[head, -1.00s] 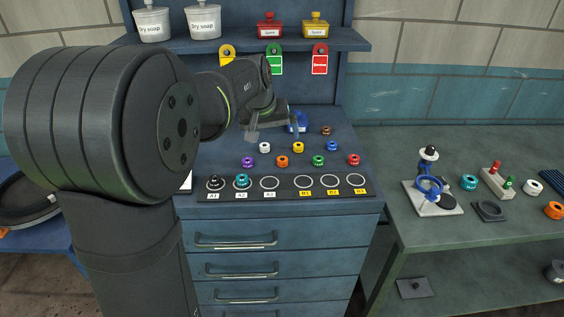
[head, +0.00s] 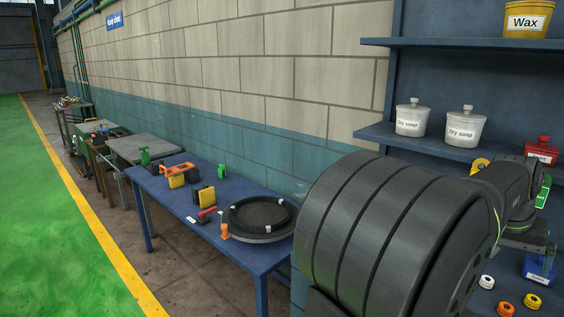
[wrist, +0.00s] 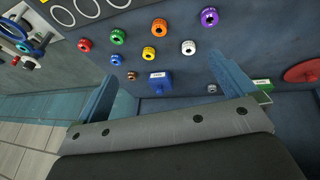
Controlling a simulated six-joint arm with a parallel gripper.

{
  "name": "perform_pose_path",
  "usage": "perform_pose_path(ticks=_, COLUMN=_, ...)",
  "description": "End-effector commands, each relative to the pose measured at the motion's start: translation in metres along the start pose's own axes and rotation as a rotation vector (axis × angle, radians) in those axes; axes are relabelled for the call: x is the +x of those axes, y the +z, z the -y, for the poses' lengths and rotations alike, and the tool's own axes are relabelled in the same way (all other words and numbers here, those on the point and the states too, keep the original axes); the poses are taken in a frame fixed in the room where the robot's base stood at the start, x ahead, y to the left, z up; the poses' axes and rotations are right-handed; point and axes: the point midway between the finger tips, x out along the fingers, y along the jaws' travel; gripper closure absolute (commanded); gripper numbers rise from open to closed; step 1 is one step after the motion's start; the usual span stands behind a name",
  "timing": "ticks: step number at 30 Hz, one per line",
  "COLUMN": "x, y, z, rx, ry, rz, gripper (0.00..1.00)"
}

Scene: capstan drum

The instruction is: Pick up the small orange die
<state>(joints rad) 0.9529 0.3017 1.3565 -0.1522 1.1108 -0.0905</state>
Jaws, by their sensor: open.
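An orange ring-shaped die (wrist: 159,27) sits on the blue bench top near the top of the wrist view. It also shows at the lower right of the head view (head: 506,309), cut by the frame's bottom edge. A smaller copper-brown die (wrist: 132,75) lies closer to my fingers in the wrist view. My gripper (wrist: 163,82) is open and empty, its two blue-grey fingers wide apart above the bench. The orange die is beyond the fingertips, apart from them.
A labelled blue block (wrist: 160,82) is between my fingers in the picture. A side table (head: 185,217) stands left.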

Motion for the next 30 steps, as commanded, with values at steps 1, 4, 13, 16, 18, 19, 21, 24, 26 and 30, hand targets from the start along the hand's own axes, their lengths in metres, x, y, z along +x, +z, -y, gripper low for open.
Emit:
perform_pose_path(ticks=1, x=0.0001, y=0.0000, z=0.0000, rx=0.000, ry=0.000, rz=0.000, gripper=0.00)
perform_pose_path(ticks=4, x=0.0002, y=0.0000, z=0.0000, rx=0.000, ry=0.000, rz=0.000, gripper=0.00)
perform_pose_path(ticks=13, x=0.0002, y=0.0000, z=0.0000, rx=0.000, ry=0.000, rz=0.000, gripper=0.29)
perform_pose_path(ticks=16, x=0.0002, y=0.0000, z=0.0000, rx=0.000, ry=0.000, rz=0.000, gripper=0.44)
perform_pose_path(ticks=18, x=0.0002, y=0.0000, z=0.0000, rx=0.000, ry=0.000, rz=0.000, gripper=0.44)
perform_pose_path(ticks=19, x=0.0002, y=0.0000, z=0.0000, rx=0.000, ry=0.000, rz=0.000, gripper=0.44)
perform_pose_path(ticks=21, x=0.0002, y=0.0000, z=0.0000, rx=0.000, ry=0.000, rz=0.000, gripper=0.44)
perform_pose_path(ticks=24, x=0.0002, y=0.0000, z=0.0000, rx=-0.009, ry=0.000, rz=0.000, gripper=0.44)
perform_pose_path(ticks=26, x=0.0003, y=-0.0002, z=0.0001, rx=-0.037, ry=0.001, rz=0.001, gripper=0.44)
perform_pose_path(ticks=30, x=0.0007, y=-0.0011, z=0.0003, rx=-0.213, ry=0.004, rz=0.005, gripper=0.44)
